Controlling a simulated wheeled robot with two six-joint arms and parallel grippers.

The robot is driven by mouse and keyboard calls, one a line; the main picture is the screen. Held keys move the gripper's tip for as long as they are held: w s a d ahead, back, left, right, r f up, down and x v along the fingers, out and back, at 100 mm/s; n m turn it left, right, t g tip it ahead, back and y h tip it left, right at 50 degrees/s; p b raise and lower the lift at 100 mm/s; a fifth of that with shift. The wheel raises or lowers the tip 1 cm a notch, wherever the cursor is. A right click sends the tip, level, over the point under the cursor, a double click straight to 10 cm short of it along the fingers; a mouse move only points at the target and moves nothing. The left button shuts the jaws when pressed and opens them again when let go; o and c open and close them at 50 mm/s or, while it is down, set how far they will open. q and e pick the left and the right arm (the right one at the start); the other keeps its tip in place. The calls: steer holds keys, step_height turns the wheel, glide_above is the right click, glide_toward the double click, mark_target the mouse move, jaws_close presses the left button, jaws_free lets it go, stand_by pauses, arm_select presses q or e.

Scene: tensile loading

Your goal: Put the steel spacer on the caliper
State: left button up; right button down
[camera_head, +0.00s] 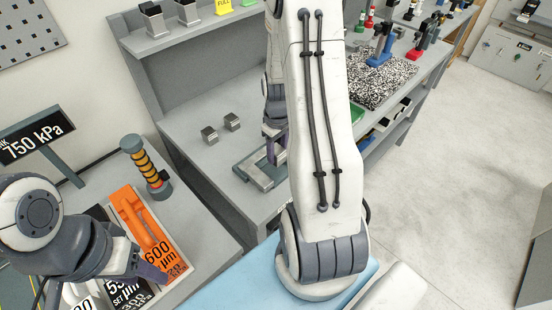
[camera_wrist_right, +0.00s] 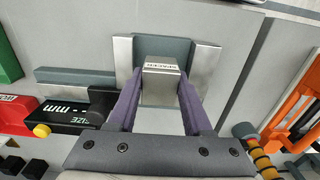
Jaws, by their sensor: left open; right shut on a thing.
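The steel spacer (camera_wrist_right: 161,66), a block with a dark SPACER label, sits between the purple fingers of my right gripper (camera_wrist_right: 158,100), which is shut on it. In the right wrist view it is in front of a grey plate with steel uprights (camera_wrist_right: 205,68) on both sides. A black SIZE mm display (camera_wrist_right: 75,110) lies to the left, seemingly part of the caliper. Whether the spacer touches the plate I cannot tell. In the head view my right gripper (camera_head: 274,148) is over the grey fixture (camera_head: 247,172), partly hidden by my arm. My left gripper (camera_head: 145,265) is open.
Two steel blocks (camera_head: 209,134) (camera_head: 231,122) stand on the grey bench left of my right gripper. A speckled board (camera_head: 375,80) lies further back.

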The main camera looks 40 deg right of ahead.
mark_target(277, 162)
steer(key=shift+a+f, duration=0.2)
steer(key=shift+f, duration=0.2)
step_height(277, 162, down, 2)
steer(key=shift+f+p, duration=0.15)
steer(key=shift+p, duration=0.35)
steer(key=shift+f, duration=0.55)
steer(key=shift+f, duration=0.2)
steer(key=shift+c, duration=1.6)
jaws_free()
